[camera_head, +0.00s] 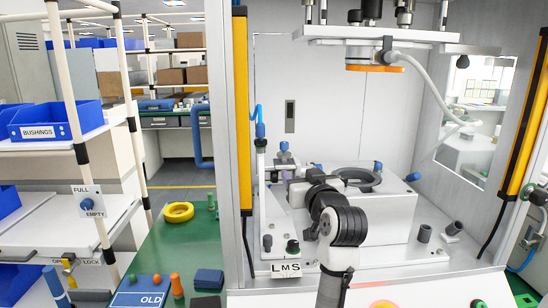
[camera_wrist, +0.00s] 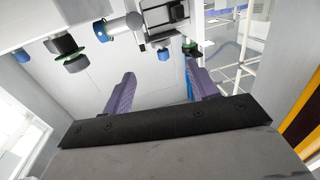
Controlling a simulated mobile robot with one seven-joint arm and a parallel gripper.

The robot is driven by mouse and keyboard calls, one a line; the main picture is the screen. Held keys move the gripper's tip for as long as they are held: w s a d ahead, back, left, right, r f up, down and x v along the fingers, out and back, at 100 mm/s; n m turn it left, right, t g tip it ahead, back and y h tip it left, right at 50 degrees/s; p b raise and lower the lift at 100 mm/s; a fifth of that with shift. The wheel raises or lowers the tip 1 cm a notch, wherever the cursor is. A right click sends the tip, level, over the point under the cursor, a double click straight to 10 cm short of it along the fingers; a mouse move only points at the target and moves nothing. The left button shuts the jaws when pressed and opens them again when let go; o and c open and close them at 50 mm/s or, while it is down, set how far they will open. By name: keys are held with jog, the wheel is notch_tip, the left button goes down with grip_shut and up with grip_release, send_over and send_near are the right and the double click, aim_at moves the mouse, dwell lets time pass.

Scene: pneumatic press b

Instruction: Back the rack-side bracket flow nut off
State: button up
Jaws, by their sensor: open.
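My gripper (camera_wrist: 163,88) is open, with its two purple fingers apart and nothing between them in the wrist view. Beyond the fingertips are several fittings. A larger dark fitting with a green ring (camera_wrist: 65,45) is farther left. I cannot tell for sure which part is the flow nut. In the head view, my arm reaches into the press beside the upright bracket (camera_head: 262,190); my fingers are hard to make out there.
A grey press block with a dark ring (camera_head: 358,178) stands right of my arm. The press head (camera_head: 375,62) hangs above. Orange-yellow posts (camera_head: 241,110) flank the opening. A rack with a blue bushings bin (camera_head: 52,121) is left. A green bench holds a yellow ring (camera_head: 178,212).

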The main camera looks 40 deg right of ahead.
aim_at(289, 157)
jog(key=p+x, duration=0.4)
jog(key=x, duration=0.9)
jog(key=shift+w, duration=0.1)
jog(key=c, duration=1)
jog(key=n+y+b, duration=0.1)
jog(key=y+b, duration=0.1)
jog(key=shift+d+f+n+t+y, duration=0.15)
jog(key=shift+d+n+t+y, duration=0.15)
jog(key=shift+n+t, duration=0.1)
jog(key=shift+d+n+y+b, duration=0.1)
jog(key=shift+n+y+b, duration=1.1)
jog(key=shift+y, duration=1.2)
jog(key=o, duration=1)
